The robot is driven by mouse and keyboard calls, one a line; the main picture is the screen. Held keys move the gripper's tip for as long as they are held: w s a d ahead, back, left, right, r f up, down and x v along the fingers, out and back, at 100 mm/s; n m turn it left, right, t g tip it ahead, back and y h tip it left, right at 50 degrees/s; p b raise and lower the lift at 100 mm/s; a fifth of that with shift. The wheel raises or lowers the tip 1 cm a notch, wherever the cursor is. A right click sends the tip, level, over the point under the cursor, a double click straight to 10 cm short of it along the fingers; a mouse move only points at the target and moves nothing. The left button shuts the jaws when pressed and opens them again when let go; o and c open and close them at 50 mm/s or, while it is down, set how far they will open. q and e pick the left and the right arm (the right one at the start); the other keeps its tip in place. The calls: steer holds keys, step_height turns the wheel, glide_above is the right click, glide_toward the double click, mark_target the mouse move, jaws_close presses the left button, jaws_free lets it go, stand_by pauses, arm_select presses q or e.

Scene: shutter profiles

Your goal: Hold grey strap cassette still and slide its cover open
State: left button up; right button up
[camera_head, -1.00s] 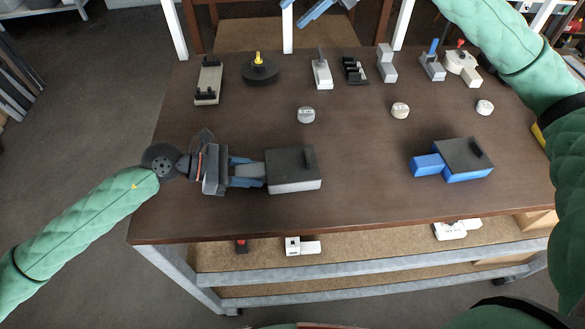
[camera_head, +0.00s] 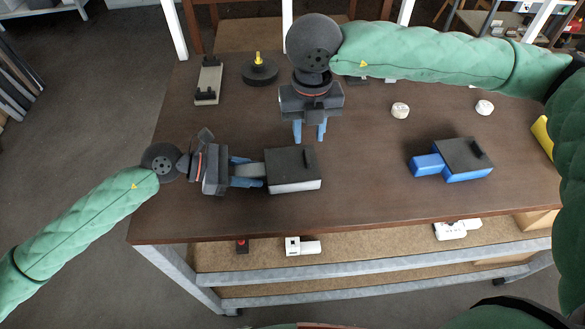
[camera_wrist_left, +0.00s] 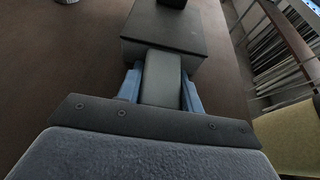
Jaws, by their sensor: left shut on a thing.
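The grey strap cassette (camera_head: 296,187) lies on the table at the lower middle in the head view. Its dark cover (camera_head: 287,166) lies over the body and has a small upright grip (camera_head: 309,157) near its right end. My left gripper (camera_head: 250,171) is shut on the grey block that sticks out of the cassette's left end. In the left wrist view its blue fingers flank this block (camera_wrist_left: 163,78), and the cassette (camera_wrist_left: 163,52) lies beyond. My right gripper (camera_head: 309,140) points down just behind the cassette, its two fingers apart with a gap between them, close to the grip.
A blue cassette (camera_head: 465,174) of similar shape lies to the right. Round white pieces (camera_head: 400,110) and a black disc with a yellow knob (camera_head: 259,72) stand farther back. My right arm hides other things at the back. The front strip of the table is clear.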

mark_target(309, 155)
steer(key=shift+f, duration=3.35)
jaws_close()
steer(key=shift+d, duration=0.15)
steer(key=shift+w+d, duration=0.15)
steer(key=shift+d, duration=1.8)
